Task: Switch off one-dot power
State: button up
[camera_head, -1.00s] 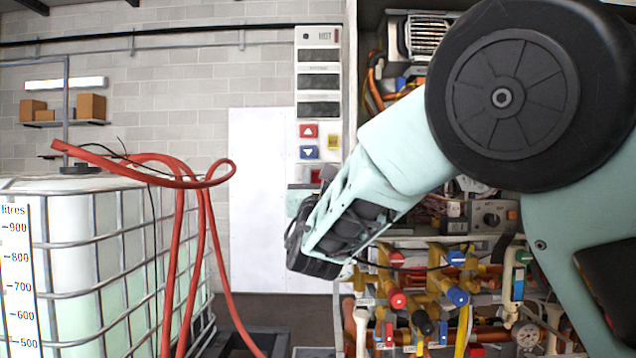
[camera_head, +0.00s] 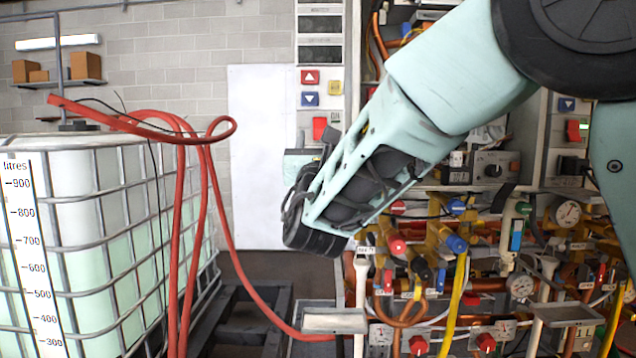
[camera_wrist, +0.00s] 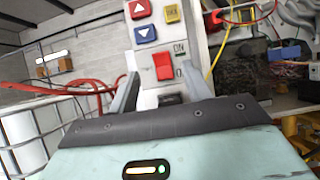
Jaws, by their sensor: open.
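A tall pale control panel carries a red rocker switch (camera_head: 319,128), which also shows in the wrist view (camera_wrist: 163,66) beside an "ON" mark. No dot marking can be read, so I cannot tell whether this is the one-dot unit. My gripper (camera_wrist: 161,74) is open and empty, its two fingers on either side of the switch in the picture. Contact with the panel cannot be told. In the head view my arm hides most of the gripper. Another panel at the right has a red and green switch (camera_head: 573,130).
Red (camera_head: 309,76) and blue (camera_head: 309,99) arrow buttons and a yellow button (camera_head: 335,88) sit just above the switch. Pipes, valves and gauges (camera_head: 568,213) crowd the lower right. A caged white tank (camera_head: 85,200) and red hoses (camera_head: 205,200) stand left.

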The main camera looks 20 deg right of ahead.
jog(key=b+v, duration=0.2)
jog(key=v, duration=0.9)
jog(key=s+d+f+m+g+h, duration=0.1)
jog(key=s+d+f+m+g, duration=0.3)
jog(key=d+f+m+g, duration=0.35)
jog(key=s+d+f+m+g+h, duration=0.1)
jog(key=s+d+f+m+g, duration=0.35)
jog(key=f+g, duration=0.45)
jog(key=s+a+f+m+g+y+p, duration=0.1)
jog(key=s+a+f+m+g+y, duration=0.3)
jog(key=s+f, duration=0.5)
jog(key=s+a+f+m+g+y, duration=0.2)
jog(key=s+a+m+y, duration=0.4)
jog(key=s+a+m, duration=0.2)
jog(key=shift+s+a+m, duration=0.4)
jog(key=shift+s+a, duration=0.3)
jog(key=shift+s, duration=0.2)
